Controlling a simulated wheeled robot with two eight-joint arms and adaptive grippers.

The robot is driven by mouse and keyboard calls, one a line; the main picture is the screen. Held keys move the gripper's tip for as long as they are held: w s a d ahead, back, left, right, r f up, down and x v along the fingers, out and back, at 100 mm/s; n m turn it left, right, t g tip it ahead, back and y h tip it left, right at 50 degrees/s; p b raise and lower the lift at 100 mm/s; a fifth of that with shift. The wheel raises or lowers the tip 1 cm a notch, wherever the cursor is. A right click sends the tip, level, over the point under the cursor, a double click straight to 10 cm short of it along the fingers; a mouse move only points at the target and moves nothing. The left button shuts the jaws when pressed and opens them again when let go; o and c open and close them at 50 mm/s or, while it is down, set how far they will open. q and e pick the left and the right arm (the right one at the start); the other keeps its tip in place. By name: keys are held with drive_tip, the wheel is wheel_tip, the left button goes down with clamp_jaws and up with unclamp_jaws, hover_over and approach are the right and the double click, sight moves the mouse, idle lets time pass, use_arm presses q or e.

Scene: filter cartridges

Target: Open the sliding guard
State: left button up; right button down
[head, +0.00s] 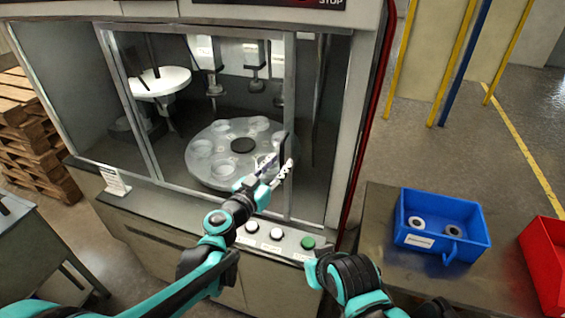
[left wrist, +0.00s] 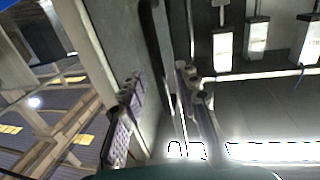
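The sliding guard (head: 215,55) is a clear panel in a grey metal frame across the machine's front. Its dark upright handle (head: 283,148) is on the right frame post. My left gripper (head: 275,172) is at the handle's lower part. In the left wrist view my left gripper (left wrist: 163,112) has its two fingers apart, with the dark handle (left wrist: 153,45) running between them. I see no clear grip; contact is hard to tell. My right arm shows at the bottom of the head view, but I make out no right fingers.
Behind the guard is a round turntable (head: 205,172) with several cups. Below are two white buttons and a green button (head: 308,243). A blue bin (head: 415,205) with rings stands on the right table, beside a red bin (head: 545,258). Wooden pallets (head: 30,140) are at left.

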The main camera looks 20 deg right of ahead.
use_arm(q)
drive_tip(key=shift+x, duration=1.1)
drive_tip(key=shift+a, duration=0.1)
clamp_jaws()
use_arm(e)
drive_tip(key=shift+f, duration=0.2)
